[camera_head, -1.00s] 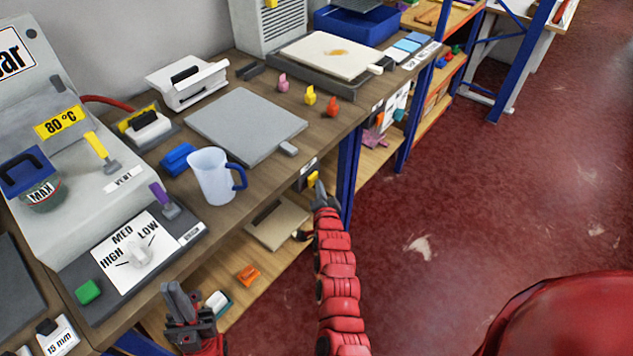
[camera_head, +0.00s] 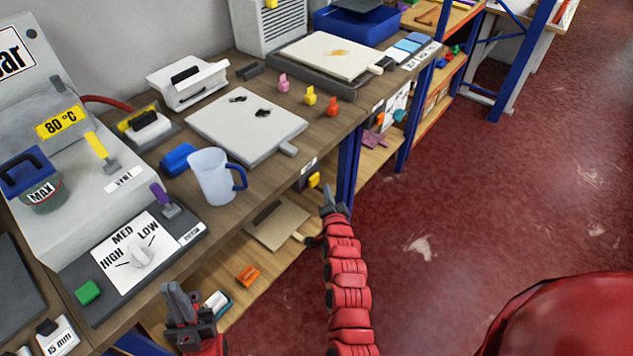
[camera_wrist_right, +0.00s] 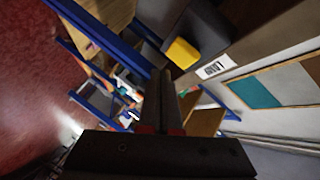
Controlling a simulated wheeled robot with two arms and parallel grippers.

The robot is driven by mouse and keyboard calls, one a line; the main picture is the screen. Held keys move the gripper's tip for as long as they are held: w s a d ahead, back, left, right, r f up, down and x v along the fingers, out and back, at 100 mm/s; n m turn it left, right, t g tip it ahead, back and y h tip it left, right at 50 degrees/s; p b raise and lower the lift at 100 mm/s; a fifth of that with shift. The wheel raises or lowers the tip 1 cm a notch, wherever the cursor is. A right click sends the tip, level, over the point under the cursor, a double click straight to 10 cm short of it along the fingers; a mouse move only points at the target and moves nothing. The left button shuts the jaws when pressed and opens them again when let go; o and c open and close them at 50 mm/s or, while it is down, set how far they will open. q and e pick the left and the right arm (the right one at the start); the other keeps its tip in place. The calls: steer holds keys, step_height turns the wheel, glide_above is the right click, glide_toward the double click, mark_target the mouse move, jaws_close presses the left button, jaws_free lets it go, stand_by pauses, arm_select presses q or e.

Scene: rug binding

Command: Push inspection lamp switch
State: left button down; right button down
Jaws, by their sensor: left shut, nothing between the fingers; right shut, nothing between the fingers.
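The inspection lamp switch is a yellow rocker (camera_head: 314,180) in a dark housing on the bench's front edge; it also shows in the right wrist view (camera_wrist_right: 183,53), with a white label beside it. The flat square panel (camera_head: 240,125) on the bench above it is bright, with two dark blotches visible on it. My right gripper (camera_head: 331,194) is shut and empty, just in front of the switch and apart from it; its fingers show in the right wrist view (camera_wrist_right: 160,95). My left gripper (camera_head: 178,298) is shut and empty, low in front of the bench at the left.
A jug with a blue handle (camera_head: 212,177) stands near the bench edge. A dial panel (camera_head: 75,270) is at the left. Blue posts (camera_head: 347,172) and a lower shelf (camera_head: 245,285) are close to my right arm.

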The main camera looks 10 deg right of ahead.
steer(key=s+d+b, duration=0.1)
steer(key=s, duration=0.1)
steer(key=s+d, duration=0.2)
steer(key=shift+d+r+b, duration=0.1)
steer(key=shift+b, duration=0.3)
